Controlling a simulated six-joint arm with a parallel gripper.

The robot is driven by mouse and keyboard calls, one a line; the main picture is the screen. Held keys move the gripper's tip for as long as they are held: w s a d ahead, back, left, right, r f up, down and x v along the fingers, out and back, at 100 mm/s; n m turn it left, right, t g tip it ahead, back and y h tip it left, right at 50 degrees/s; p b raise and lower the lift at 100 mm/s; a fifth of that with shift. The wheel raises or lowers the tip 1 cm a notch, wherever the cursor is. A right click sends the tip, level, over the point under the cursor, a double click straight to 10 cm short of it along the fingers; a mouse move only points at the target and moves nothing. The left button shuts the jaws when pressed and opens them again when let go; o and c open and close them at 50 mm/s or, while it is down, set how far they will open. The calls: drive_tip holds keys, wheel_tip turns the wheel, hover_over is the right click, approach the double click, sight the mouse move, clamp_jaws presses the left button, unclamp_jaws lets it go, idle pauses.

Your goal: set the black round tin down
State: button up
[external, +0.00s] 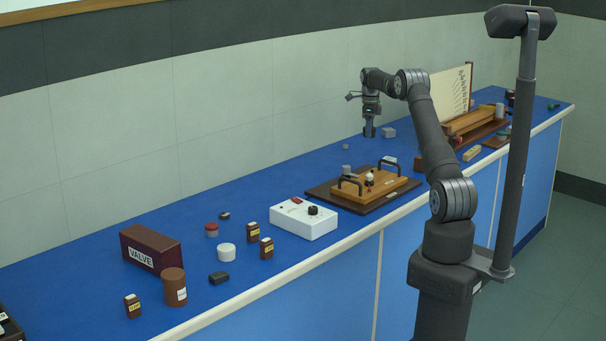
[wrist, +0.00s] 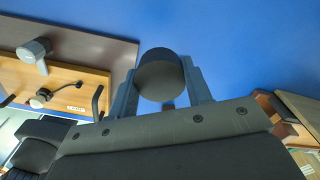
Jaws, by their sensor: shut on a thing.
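My gripper (external: 369,132) points down over the blue bench, beyond the wooden board with two handles. In the wrist view, my gripper (wrist: 162,88) is shut on the black round tin (wrist: 160,78), which sits between the two fingers. In the external view the tin is too small and dark to tell apart from the fingers. I cannot tell whether the tin touches the bench surface.
The wooden board (external: 352,186) with black handles lies on a dark base nearby. A wooden stand with a chart (external: 452,93) is to the right. Blue bench (wrist: 240,50) around the tin is clear.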

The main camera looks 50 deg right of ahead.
drive_tip(key=s+d+m, duration=0.4)
drive_tip(key=s+d, duration=1.3)
drive_tip(key=d, duration=0.2)
hover_over(403, 157)
drive_tip(key=f, duration=0.7)
drive_tip(key=shift+w+d, duration=0.15)
drive_tip(key=shift+d, duration=0.1)
drive_tip(key=shift+f, duration=2)
drive_tip(key=shift+f, duration=0.1)
drive_tip(key=o, duration=1)
wheel_tip(403, 157, up, 12)
drive_tip(key=shift+r, duration=0.1)
